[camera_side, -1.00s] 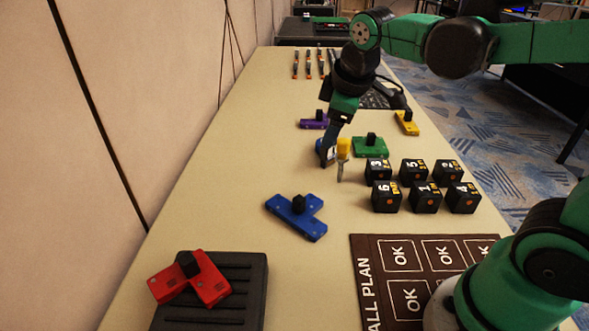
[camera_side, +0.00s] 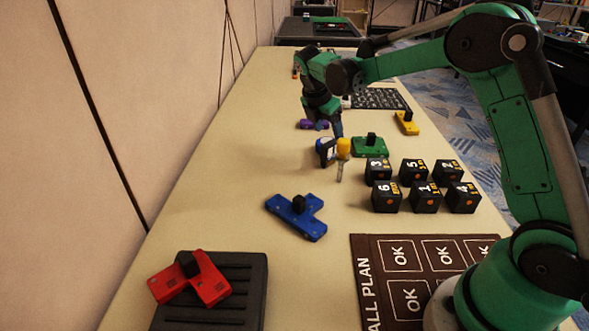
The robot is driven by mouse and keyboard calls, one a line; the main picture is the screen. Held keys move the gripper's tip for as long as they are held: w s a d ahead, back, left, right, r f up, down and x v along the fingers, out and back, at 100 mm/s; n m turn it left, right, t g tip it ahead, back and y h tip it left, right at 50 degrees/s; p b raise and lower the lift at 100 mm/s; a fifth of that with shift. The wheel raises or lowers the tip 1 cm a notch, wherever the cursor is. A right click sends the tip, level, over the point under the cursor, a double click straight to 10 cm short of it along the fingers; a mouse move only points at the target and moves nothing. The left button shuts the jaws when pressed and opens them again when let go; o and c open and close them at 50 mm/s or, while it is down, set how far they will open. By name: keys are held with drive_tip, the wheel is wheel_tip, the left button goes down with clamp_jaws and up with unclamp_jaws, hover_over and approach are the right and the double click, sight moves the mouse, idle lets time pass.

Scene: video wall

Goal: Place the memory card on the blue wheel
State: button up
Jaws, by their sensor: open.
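A small round blue and white thing (camera_side: 325,149), which looks like the blue wheel, stands on the table left of a yellow-topped post. I cannot pick out the memory card; it is too small or hidden. My gripper (camera_side: 331,127) points down over the table just behind the blue wheel, close to the purple piece (camera_side: 308,124). It is open, with its fingertips small and partly merged with the things around them. I see nothing held in it.
A yellow-topped post (camera_side: 343,147) stands right beside the wheel. A green piece (camera_side: 370,147) and several black numbered cubes (camera_side: 424,197) lie to the right. A blue T-shaped piece (camera_side: 296,217) is nearer. A red piece (camera_side: 190,280) rests on a black tray (camera_side: 245,300). The left table side is clear.

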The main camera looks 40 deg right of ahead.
sight(331, 143)
drive_tip(key=x, duration=0.6)
drive_tip(key=shift+w, duration=0.1)
clamp_jaws()
